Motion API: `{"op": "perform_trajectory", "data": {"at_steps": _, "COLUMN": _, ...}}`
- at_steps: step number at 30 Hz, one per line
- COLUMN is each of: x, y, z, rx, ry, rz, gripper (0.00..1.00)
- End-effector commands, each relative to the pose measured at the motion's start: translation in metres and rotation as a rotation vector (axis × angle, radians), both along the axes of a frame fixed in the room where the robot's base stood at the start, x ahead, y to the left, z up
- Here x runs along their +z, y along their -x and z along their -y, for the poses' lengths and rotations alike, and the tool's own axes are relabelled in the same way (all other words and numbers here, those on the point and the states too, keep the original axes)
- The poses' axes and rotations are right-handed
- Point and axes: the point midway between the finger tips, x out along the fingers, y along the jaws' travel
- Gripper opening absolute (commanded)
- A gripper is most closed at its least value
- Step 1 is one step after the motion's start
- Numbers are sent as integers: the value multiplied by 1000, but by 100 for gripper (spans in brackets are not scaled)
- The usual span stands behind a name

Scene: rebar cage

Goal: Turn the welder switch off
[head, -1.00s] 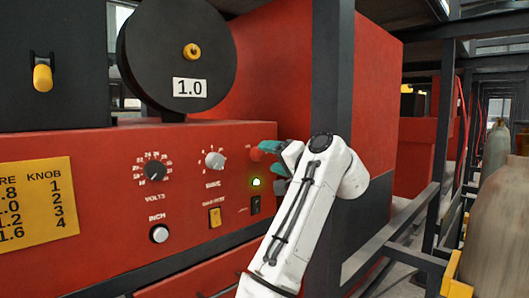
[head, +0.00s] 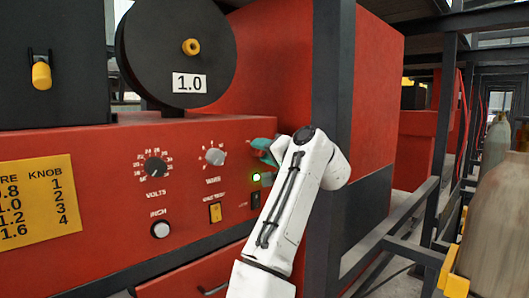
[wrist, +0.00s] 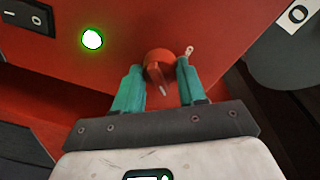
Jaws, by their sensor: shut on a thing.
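A red rotary knob (wrist: 158,57) with a pale pointer mark sits on the red welder panel (head: 128,155). My gripper (wrist: 160,65) has its two teal fingers on either side of the knob, shut on it. In the head view my gripper (head: 265,155) is at the panel's right end and hides the knob. A green light (head: 256,177), also in the wrist view (wrist: 92,39), is lit beside the knob. A black rocker switch marked I and O (wrist: 26,15) lies beyond the light; in the head view it (head: 255,199) is below the light.
A dark upright post (head: 332,110) stands close behind my arm. A gas cylinder (head: 500,225) stands at the right.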

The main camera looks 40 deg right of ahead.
Motion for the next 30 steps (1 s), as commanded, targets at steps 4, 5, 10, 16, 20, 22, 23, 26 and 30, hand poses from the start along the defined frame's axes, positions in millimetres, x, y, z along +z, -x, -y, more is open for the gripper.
{"op": "perform_trajectory", "data": {"at_steps": 4, "x": 0, "y": 0, "z": 0, "rx": -1, "ry": 0, "rz": -1, "gripper": 19}}
{"op": "perform_trajectory", "data": {"at_steps": 5, "x": 0, "y": 0, "z": 0, "rx": -1, "ry": 0, "rz": -1, "gripper": 16}}
{"op": "perform_trajectory", "data": {"at_steps": 10, "x": -1, "y": 0, "z": 0, "rx": -1, "ry": 2, "rz": -1, "gripper": 10}}
{"op": "perform_trajectory", "data": {"at_steps": 16, "x": -2, "y": 0, "z": 1, "rx": -1, "ry": 39, "rz": -1, "gripper": 10}}
{"op": "perform_trajectory", "data": {"at_steps": 20, "x": -5, "y": 0, "z": 1, "rx": -3, "ry": 102, "rz": -1, "gripper": 10}}
{"op": "perform_trajectory", "data": {"at_steps": 22, "x": -5, "y": 0, "z": 1, "rx": -1, "ry": 147, "rz": 1, "gripper": 10}}
{"op": "perform_trajectory", "data": {"at_steps": 23, "x": -6, "y": 1, "z": 2, "rx": -3, "ry": 170, "rz": 1, "gripper": 10}}
{"op": "perform_trajectory", "data": {"at_steps": 26, "x": -7, "y": 1, "z": 2, "rx": -3, "ry": 255, "rz": 4, "gripper": 10}}
{"op": "perform_trajectory", "data": {"at_steps": 30, "x": -7, "y": 1, "z": 2, "rx": -3, "ry": 386, "rz": 9, "gripper": 10}}
